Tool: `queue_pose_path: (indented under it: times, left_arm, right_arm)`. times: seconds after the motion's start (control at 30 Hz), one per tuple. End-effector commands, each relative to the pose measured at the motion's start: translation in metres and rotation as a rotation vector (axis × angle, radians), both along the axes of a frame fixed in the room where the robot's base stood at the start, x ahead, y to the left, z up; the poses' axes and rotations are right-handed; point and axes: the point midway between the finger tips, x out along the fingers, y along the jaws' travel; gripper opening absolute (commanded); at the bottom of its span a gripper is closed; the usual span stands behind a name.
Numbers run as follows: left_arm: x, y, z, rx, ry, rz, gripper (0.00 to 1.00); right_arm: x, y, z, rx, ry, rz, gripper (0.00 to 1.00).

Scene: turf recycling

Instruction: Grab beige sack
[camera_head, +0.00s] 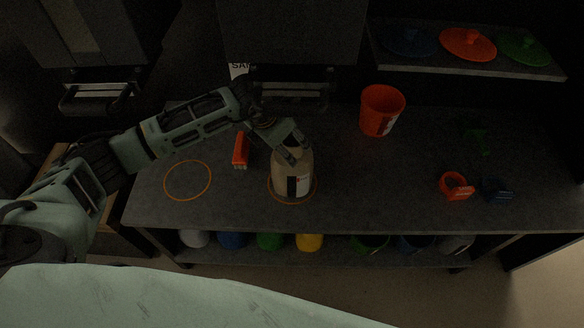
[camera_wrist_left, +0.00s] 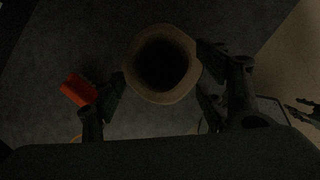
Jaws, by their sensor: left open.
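The beige sack (camera_head: 290,178) stands upright on the dark table, inside an orange ring mark. It has a black and white label on its front. My left gripper (camera_head: 290,150) is at the top of the sack, with its fingers by the rim. In the left wrist view the sack's round open mouth (camera_wrist_left: 162,64) shows from above, dark inside. There my left gripper (camera_wrist_left: 160,80) is open, one finger on each side of the sack; the right-hand finger is close to the rim. Whether either finger touches it I cannot tell. My right gripper is not in view.
An orange brush-like object (camera_head: 241,150) lies left of the sack, near an empty orange ring mark (camera_head: 188,180). An orange bucket (camera_head: 381,110) stands behind right. Orange (camera_head: 455,187) and blue (camera_head: 495,190) scoop-like items lie at right. A shelf (camera_head: 470,66) with lids is at the back.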

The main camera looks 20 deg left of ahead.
Motion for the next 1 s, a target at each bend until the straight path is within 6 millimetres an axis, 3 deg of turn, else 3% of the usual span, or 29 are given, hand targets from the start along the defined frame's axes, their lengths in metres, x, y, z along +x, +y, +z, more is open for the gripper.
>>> queue_pose_path:
  times: [0.07, 0.2, 0.43, 1.0]
  left_arm:
    - [0.010, -0.007, 0.003, -0.001, -0.001, 0.001, 0.66]
    - [0.013, -0.008, -0.009, 0.000, 0.002, 0.001, 0.66]
    - [0.013, -0.007, -0.011, 0.000, 0.001, 0.000, 0.66]
    - [0.013, -0.007, -0.011, 0.001, 0.000, 0.000, 0.17]
  right_arm:
    - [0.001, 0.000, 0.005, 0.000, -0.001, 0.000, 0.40]
    - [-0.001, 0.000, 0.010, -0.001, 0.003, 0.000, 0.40]
    - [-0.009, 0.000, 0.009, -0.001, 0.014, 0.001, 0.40]
    - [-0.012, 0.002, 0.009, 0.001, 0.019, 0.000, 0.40]
